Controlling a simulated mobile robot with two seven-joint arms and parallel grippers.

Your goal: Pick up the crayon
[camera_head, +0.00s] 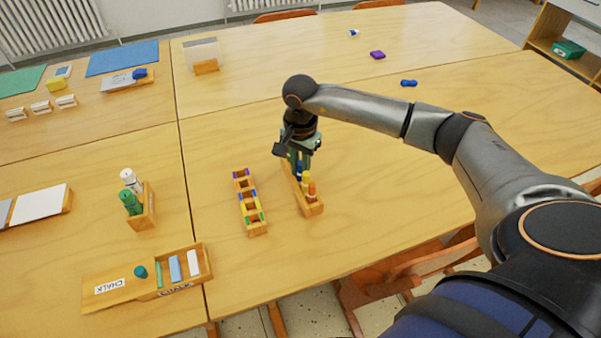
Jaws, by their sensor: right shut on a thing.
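A narrow wooden crayon holder (314,209) stands on the table near the middle of the view. An orange crayon (311,188), a yellow crayon (306,179) and a blue crayon (299,168) stand upright in it. My right gripper (296,160) points down over the far end of the holder and is shut on a crayon. The fingers mostly hide that crayon, so I cannot tell its colour or whether it is clear of the holder. My left gripper is not in view.
A slotted wooden rack (257,229) with coloured marks stands just left of the holder. A chalk box (120,290) lies front left, and a wooden box (149,222) with green and white bottles stands behind it. The table right of the holder is clear.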

